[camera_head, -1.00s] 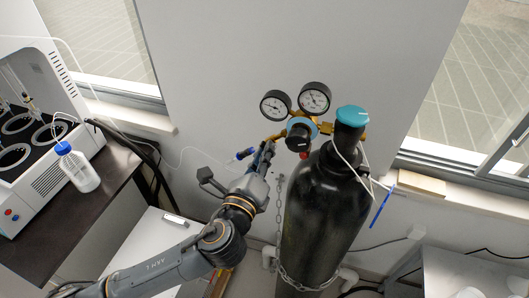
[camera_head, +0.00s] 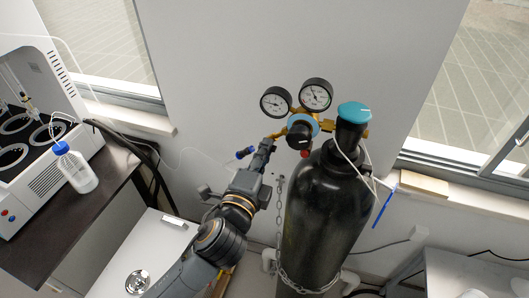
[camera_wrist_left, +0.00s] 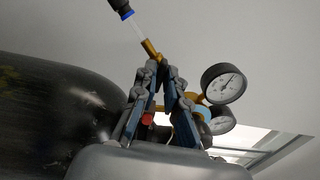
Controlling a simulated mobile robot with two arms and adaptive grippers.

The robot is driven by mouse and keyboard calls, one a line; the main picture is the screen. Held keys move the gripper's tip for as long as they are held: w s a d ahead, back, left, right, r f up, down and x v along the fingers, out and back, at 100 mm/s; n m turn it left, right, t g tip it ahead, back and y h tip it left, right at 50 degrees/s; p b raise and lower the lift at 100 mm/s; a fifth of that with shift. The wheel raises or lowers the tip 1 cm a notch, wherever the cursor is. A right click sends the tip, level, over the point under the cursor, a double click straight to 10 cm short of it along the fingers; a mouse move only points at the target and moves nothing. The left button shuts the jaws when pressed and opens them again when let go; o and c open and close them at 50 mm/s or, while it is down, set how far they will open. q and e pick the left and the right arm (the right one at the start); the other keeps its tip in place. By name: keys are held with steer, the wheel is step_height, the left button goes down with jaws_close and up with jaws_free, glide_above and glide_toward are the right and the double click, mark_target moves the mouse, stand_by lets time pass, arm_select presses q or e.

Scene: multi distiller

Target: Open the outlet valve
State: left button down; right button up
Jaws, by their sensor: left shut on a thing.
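The gas regulator sits at the top of a black cylinder (camera_head: 322,215), with two round gauges (camera_head: 316,95), a black knob (camera_head: 299,134) and brass fittings. My left gripper (camera_head: 268,146) is at the regulator's left, outlet side. In the left wrist view its fingers (camera_wrist_left: 165,68) are shut around the outlet valve, which they largely hide. A brass outlet stem (camera_wrist_left: 151,48) sticks out past the fingertips, leading to a blue and black tube connector (camera_wrist_left: 121,8). That connector also shows in the head view (camera_head: 245,153). My right gripper is out of view.
A teal cylinder-valve cap (camera_head: 355,112) stands right of the gauges. A chain (camera_head: 279,205) holds the cylinder by the wall. At left, a dark bench (camera_head: 85,190) carries a distiller and a bottle (camera_head: 76,168). A white cabinet top (camera_head: 115,270) is below.

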arm_select(q)
steer(key=n, duration=0.9)
steer(key=shift+n, duration=0.4)
stand_by(0.4)
steer(key=c, duration=1.4)
jaws_free()
steer(key=v, duration=1.2)
steer(key=shift+f, duration=0.1)
